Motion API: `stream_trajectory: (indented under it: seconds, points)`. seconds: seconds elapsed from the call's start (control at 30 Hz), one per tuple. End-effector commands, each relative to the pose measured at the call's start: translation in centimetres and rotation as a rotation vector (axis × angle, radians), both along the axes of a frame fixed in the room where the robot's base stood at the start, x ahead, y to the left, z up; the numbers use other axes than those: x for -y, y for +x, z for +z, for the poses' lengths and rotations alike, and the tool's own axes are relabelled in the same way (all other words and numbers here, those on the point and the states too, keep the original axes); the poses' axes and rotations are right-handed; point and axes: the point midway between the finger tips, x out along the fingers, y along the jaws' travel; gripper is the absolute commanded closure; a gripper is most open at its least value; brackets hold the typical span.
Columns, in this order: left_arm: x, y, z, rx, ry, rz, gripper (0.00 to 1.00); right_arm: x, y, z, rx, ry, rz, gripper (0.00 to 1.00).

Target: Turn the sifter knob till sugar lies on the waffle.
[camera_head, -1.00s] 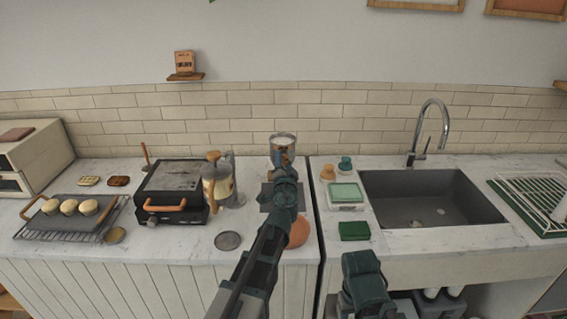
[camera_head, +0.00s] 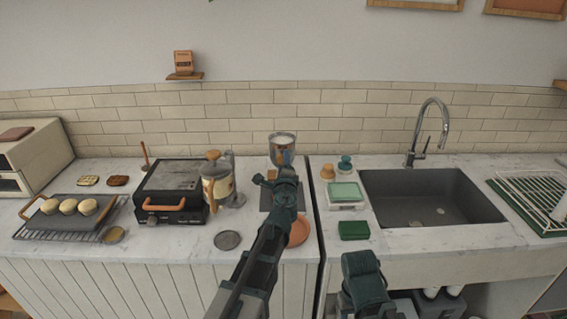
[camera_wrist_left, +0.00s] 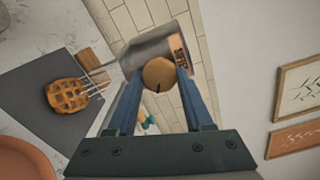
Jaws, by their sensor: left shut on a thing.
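The metal sifter (camera_head: 283,137) stands at the back of the counter with white sugar in its top; it is tilted in the left wrist view (camera_wrist_left: 150,50). My left gripper (camera_wrist_left: 158,78) is shut on the sifter's round wooden knob (camera_wrist_left: 158,73). The waffle (camera_wrist_left: 67,95) lies on a dark grey board (camera_wrist_left: 35,80). Thin white streaks run from the sifter's underside to the waffle's edge, like falling sugar. How much lies on the waffle is too small to tell. In the head view my left arm hides the waffle.
A carafe (camera_head: 216,180) and a black grill (camera_head: 172,190) stand left of my left arm. An orange plate (camera_head: 299,232) lies beside the arm. A green-topped box (camera_head: 346,193) and the sink (camera_head: 430,195) are to the right.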

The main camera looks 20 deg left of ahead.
Motion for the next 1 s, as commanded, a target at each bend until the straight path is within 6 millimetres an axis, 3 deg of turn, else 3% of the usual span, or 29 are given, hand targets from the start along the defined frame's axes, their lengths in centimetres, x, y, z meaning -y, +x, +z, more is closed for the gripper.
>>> stream_trajectory:
  seconds: [0.6, 1.0]
  points:
    - [-0.01, -0.19, -0.28, -0.156, 0.542, -0.003, 1.00, -0.01, 0.00, -0.26, 0.000, 0.000, 0.000, 0.50]
    - [-0.07, -0.24, -0.34, -0.223, 0.773, -0.003, 1.00, 0.00, 0.00, -0.31, 0.000, 0.000, 0.000, 0.50]
